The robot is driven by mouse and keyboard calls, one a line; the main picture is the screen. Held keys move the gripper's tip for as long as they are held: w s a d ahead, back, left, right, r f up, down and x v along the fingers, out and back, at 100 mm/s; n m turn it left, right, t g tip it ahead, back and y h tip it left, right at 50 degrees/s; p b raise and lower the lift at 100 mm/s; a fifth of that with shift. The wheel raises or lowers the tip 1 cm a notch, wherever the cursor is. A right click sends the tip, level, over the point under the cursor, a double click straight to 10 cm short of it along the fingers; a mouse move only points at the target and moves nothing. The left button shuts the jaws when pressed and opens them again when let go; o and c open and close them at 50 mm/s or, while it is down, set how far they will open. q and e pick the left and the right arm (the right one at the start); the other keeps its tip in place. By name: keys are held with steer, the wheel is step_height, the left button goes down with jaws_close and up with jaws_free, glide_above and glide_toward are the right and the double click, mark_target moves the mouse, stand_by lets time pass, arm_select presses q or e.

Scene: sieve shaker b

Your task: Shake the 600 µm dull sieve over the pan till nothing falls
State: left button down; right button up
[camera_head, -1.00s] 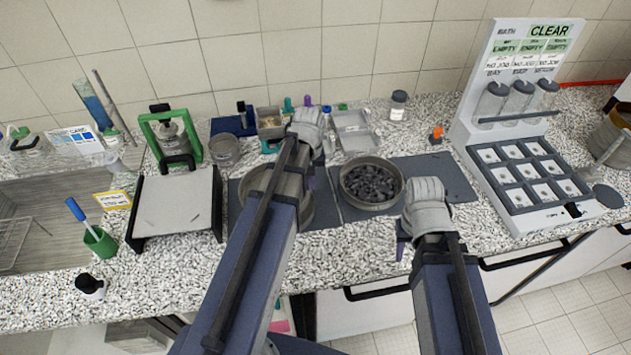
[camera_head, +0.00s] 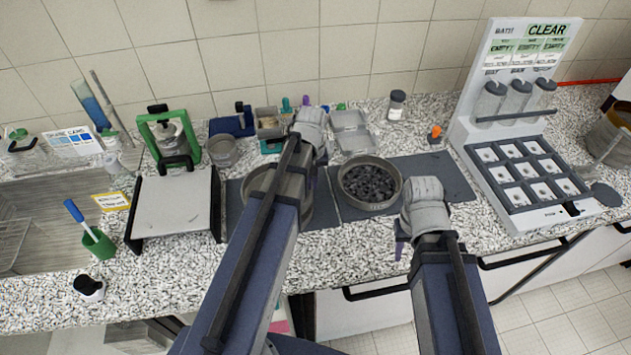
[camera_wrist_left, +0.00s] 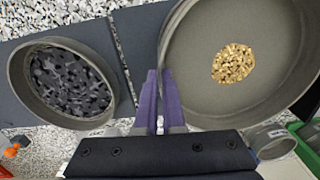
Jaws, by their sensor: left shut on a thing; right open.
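My left gripper (camera_head: 313,172) is shut on the rim of a round grey metal sieve (camera_head: 255,182), largely hidden behind my left arm in the head view. In the left wrist view, the purple fingers (camera_wrist_left: 158,78) meet at the rim of this sieve (camera_wrist_left: 205,95), and a small heap of golden grains (camera_wrist_left: 233,63) lies on its floor. I cannot read a mesh size, or tell whether a pan is directly under it. A second round metal vessel (camera_head: 343,196) holds dark chunks and stands to the right. My right gripper (camera_head: 401,248) is open and empty, low in front of the right mat.
Dark mats (camera_head: 440,172) lie under the vessels. A white stand (camera_head: 180,205) and green-framed device (camera_head: 143,132) are on the left. A white rack with jars and a cell tray (camera_head: 497,200) stands right. Small containers line the back. Speckled counter (camera_head: 470,220) is free at front right.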

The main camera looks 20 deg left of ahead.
arm_select(q)
steer(key=shift+s+a, duration=0.3)
steer(key=shift+a, duration=0.25)
steer(key=shift+w+d, duration=0.1)
steer(key=shift+d, duration=0.05)
steer(key=shift+w+d, duration=0.2)
steer(key=shift+d, duration=0.3)
steer(key=shift+w+d, duration=0.2)
steer(key=shift+d, duration=0.3)
steer(key=shift+s+a, duration=0.25)
steer(key=shift+a, duration=0.35)
steer(key=shift+s+a, duration=0.2)
steer(key=shift+a, duration=0.35)
steer(key=shift+w+d, duration=0.25)
steer(key=shift+d, duration=0.35)
steer(key=shift+w+d, duration=0.2)
steer(key=shift+d, duration=0.35)
